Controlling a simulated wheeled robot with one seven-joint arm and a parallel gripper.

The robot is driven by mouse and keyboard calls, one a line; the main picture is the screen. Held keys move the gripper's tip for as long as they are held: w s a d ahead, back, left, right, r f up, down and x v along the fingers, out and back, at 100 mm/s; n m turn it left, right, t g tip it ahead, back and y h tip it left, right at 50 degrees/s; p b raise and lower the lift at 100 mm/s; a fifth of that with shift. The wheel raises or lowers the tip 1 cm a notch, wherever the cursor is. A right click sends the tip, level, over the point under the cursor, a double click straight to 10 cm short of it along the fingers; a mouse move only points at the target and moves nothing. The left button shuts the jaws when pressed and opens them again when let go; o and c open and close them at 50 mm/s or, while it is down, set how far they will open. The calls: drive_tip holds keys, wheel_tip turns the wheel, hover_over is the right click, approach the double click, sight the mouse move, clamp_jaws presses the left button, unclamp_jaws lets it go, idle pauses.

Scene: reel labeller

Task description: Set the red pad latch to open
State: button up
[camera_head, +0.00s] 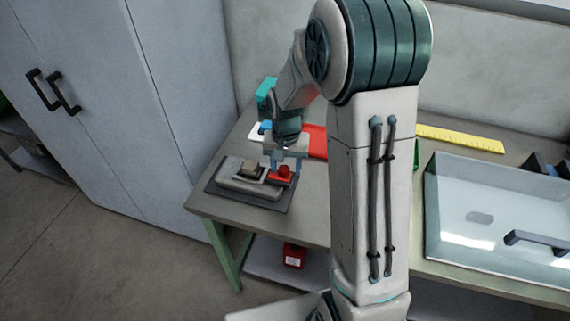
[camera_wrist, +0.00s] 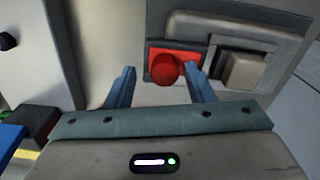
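The reel labeller (camera_head: 238,187) is a low grey device on a dark base, at the left end of the bench. Its red pad latch (camera_head: 279,175) is a red plate with a round red knob; in the wrist view the knob (camera_wrist: 165,70) is right in front of my gripper. My gripper (camera_wrist: 162,80) is open, with its two blue fingers apart and the knob between their tips in the picture. Whether they touch it I cannot tell. In the head view my gripper (camera_head: 286,163) is at the latch, from above. A beige block (camera_wrist: 243,70) sits beside the latch.
A red sheet or tray (camera_head: 317,141) lies behind the labeller, partly hidden by my arm. A clear-walled basin (camera_head: 480,215) and a yellow ruler (camera_head: 460,138) are on the right. A grey cabinet (camera_head: 110,90) stands left of the bench.

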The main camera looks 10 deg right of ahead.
sight(286, 168)
drive_tip(key=shift+a, duration=0.1)
wheel_tip(286, 168, up, 14)
drive_tip(key=b, duration=0.1)
idle(0.4)
drive_tip(key=shift+f, duration=0.1)
drive_tip(key=s+n+t, duration=0.3)
drive_tip(key=s+n, duration=0.1)
drive_tip(key=s, duration=1.5)
drive_tip(key=shift+s+d, duration=0.25)
drive_tip(key=shift+d, duration=0.15)
